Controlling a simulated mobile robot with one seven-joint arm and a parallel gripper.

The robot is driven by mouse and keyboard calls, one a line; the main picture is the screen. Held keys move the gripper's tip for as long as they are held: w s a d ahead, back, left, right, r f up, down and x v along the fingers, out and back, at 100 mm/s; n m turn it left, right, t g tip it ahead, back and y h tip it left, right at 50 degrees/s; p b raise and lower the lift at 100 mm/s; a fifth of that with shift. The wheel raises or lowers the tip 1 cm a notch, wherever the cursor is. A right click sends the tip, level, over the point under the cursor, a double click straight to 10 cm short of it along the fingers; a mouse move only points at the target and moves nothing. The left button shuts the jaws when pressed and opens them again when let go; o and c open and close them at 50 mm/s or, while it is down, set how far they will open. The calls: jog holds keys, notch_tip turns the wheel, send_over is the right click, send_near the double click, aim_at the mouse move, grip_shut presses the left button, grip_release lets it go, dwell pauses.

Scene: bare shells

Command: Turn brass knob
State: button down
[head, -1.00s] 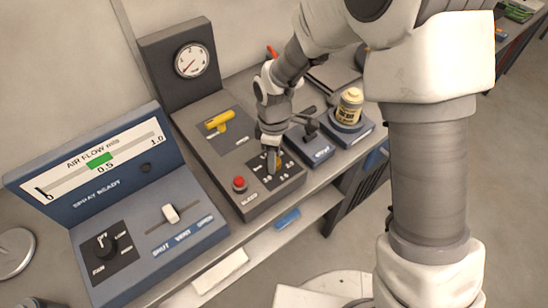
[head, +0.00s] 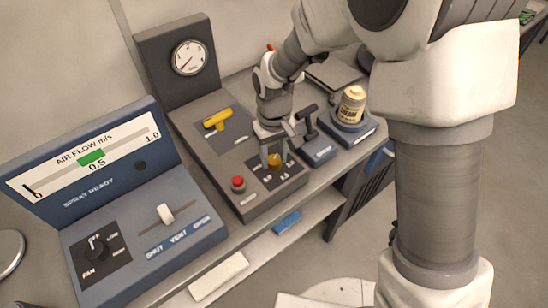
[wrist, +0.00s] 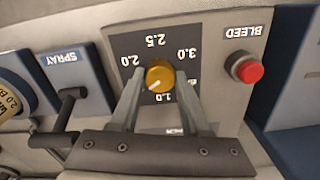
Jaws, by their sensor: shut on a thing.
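The round brass knob (head: 274,160) sits on a black dial plate on the grey console. In the wrist view the knob (wrist: 159,74) has a white pointer mark toward the lower left. Around it I read 2.0, 2.5, 3.0 and 1.0; any mark behind the left finger is hidden. My gripper (head: 274,161) reaches down to the knob from above. In the wrist view my gripper (wrist: 159,80) has one finger on each side of the knob, shut on it.
A red BLEED button (wrist: 249,70) is beside the dial plate. A SPRAY lever (head: 309,122), a labelled jar (head: 352,104) and a yellow handle (head: 217,119) are close by. A pressure gauge (head: 190,57) stands behind. The blue AIR FLOW panel (head: 85,165) is at left.

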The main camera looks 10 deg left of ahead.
aim_at(274, 160)
jog(key=m, duration=0.6)
jog(key=shift+m+b, duration=0.3)
jog(key=shift+b, duration=0.05)
jog(key=m, duration=0.5)
jog(key=shift+m, duration=0.3)
jog(key=shift+c, duration=1.9)
grip_release()
jog(key=shift+r, duration=0.1)
notch_tip(274, 160, up, 17)
jog(key=p, duration=0.1)
jog(key=shift+r+p, duration=0.15)
jog(key=shift+p, duration=0.2)
